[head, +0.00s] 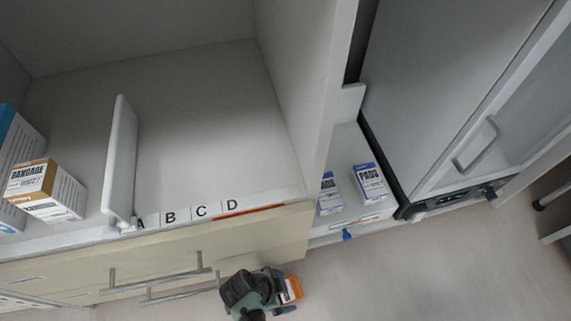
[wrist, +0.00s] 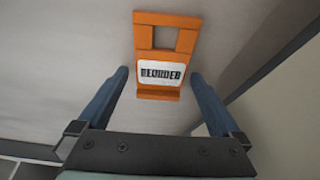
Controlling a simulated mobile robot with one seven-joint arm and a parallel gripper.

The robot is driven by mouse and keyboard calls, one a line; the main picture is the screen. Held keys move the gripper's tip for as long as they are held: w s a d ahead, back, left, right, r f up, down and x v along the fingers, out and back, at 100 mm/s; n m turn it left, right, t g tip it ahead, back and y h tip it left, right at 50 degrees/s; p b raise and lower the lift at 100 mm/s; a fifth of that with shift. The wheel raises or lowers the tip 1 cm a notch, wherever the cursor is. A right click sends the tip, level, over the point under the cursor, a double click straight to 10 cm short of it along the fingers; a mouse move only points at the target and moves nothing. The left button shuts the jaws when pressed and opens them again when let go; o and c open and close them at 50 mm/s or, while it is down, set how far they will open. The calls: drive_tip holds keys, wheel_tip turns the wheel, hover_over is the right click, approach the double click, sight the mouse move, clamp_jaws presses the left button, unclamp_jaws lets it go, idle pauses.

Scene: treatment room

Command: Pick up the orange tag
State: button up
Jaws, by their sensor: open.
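The orange tag (wrist: 160,38) is a flat orange piece with a window and a white label reading "REORDER". In the wrist view it lies ahead of my gripper (wrist: 160,76), its label end between the two blue fingertips, with a gap on each side. My gripper is open and holds nothing. In the head view my gripper (head: 281,292) is at the bottom, low in front of the drawers, with the orange and white tag (head: 291,289) at its fingers. I cannot tell exactly what surface the tag rests on.
A shelf edge (head: 180,217) labelled A to D, with an orange strip by D, runs above drawers with bar handles (head: 155,283). A bandage box (head: 45,190) and pads boxes (head: 370,184) stand on shelves. A grey cabinet (head: 450,90) is right. The floor (head: 420,270) is clear.

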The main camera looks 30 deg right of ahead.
drive_tip(key=shift+c, duration=0.3)
drive_tip(key=c, duration=1.3)
drive_tip(key=shift+d+r, duration=0.1)
